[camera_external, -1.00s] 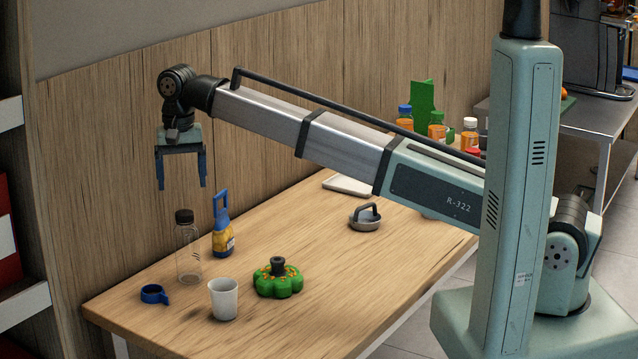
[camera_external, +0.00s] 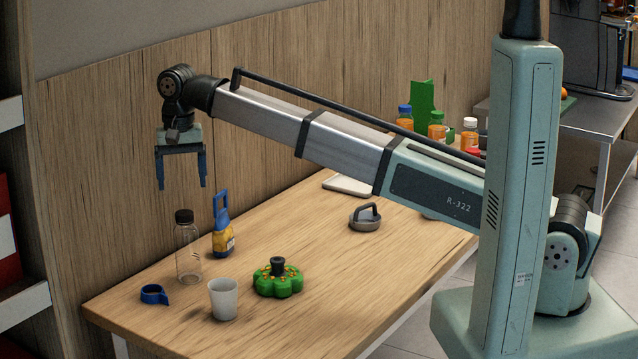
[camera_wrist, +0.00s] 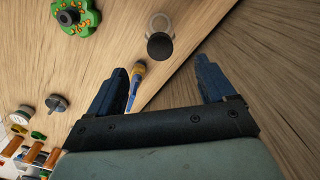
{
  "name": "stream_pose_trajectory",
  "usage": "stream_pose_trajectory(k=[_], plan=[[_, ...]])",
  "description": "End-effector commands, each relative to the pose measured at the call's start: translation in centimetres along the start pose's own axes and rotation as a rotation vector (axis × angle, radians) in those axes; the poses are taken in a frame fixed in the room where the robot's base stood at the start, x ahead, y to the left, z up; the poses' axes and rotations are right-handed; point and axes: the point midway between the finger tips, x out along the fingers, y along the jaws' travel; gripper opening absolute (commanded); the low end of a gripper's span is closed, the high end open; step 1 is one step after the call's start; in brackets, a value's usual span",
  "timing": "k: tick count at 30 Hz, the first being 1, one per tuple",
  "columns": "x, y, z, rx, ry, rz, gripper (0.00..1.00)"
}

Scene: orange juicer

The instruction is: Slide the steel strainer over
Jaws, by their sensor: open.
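The steel strainer appears to be the round grey metal piece with a dark arched handle (camera_external: 365,218), on the table right of centre. In the wrist view it seems to be the small grey disc (camera_wrist: 57,103) at the left. My gripper (camera_external: 181,187) is open and empty, pointing down, high above the table's far left part and well to the left of the strainer. In the wrist view its two blue fingers (camera_wrist: 161,66) are spread apart with nothing between them. The strainer's underside is hidden.
A clear dark-capped bottle (camera_external: 188,255) stands below my gripper, near a blue-handled yellow bottle (camera_external: 223,240). A white cup (camera_external: 223,299), a blue ring (camera_external: 154,294) and a green lobed piece (camera_external: 278,279) stand nearer. Several small bottles (camera_external: 437,128) are behind my arm.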

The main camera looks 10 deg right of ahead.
Motion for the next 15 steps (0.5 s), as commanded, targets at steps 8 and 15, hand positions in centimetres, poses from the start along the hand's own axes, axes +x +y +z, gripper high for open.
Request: stream_pose_trajectory(k=[8,15], plan=[[0.0,0.0,0.0,0.0,0.0,0.0,0.83],[0.0,1.1,-1.5,0.023,0.0,0.0,0.6]])
